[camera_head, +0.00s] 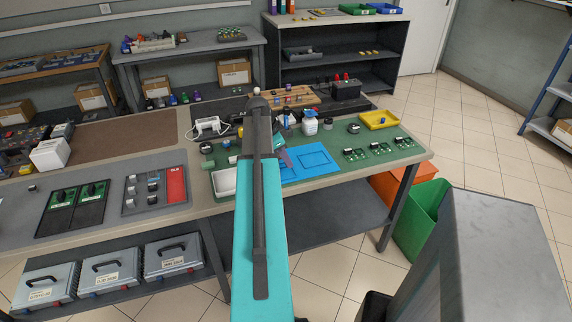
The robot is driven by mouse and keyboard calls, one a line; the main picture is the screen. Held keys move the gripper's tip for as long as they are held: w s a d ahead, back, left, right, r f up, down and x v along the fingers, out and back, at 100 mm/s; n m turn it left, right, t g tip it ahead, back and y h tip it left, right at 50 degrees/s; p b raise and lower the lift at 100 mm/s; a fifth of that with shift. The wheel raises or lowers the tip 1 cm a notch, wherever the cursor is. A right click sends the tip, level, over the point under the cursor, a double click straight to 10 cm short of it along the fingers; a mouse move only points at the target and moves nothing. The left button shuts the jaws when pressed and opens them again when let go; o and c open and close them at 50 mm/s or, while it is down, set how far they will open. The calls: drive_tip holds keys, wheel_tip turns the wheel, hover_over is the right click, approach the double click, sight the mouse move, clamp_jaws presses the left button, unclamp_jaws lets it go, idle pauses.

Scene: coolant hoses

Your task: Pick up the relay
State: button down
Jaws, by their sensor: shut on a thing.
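My arm, teal with a dark strip, reaches up the middle of the view over the workbench. Its far end is around the back of the green mat (404,146). My gripper is hidden behind my own arm, so its jaws and anything between them do not show. I cannot single out the relay for certain. Small dark and silver blocks (153,187) stand in rows on a grey tray at the left. A small dark and silver part (354,128) lies on the green mat at the right.
A blue mat (306,162), several green circuit boards (379,148), a white bottle (310,125) and a yellow tray (380,118) are on the bench right of my arm. A white tray (224,181) is left. Orange and green bins (424,212) stand at the bench's right end.

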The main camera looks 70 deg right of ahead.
drive_tip(key=s+a+r+b, duration=0.1)
drive_tip(key=s+a+b, duration=0.2)
drive_tip(key=s+a, duration=0.8)
drive_tip(key=shift+a+r, duration=0.2)
idle(1.0)
drive_tip(key=w+a+r+n+t+h, duration=0.1)
drive_tip(key=w+a+n, duration=0.35)
drive_tip(key=w, duration=0.75)
drive_tip(key=w+a+r+n+t, duration=0.1)
drive_tip(key=w+a+r, duration=0.1)
drive_tip(key=w+a, duration=0.8)
drive_tip(key=w+a+r+n+t+h, duration=0.1)
drive_tip(key=w+a+n, duration=0.25)
drive_tip(key=w, duration=1.05)
drive_tip(key=w+a+r+n+t+y, duration=0.1)
drive_tip(key=w+a+n, duration=0.5)
drive_tip(key=a, duration=0.6)
drive_tip(key=w+a+r+n+t+y, duration=0.2)
drive_tip(key=w+a+n, duration=0.4)
drive_tip(key=a, duration=0.7)
drive_tip(key=w+a+r+n+t+y, duration=0.2)
drive_tip(key=w+a+r+n, duration=0.2)
drive_tip(key=w+a+n, duration=0.3)
drive_tip(key=shift+a, duration=2.65)
drive_tip(key=shift+r, duration=0.1)
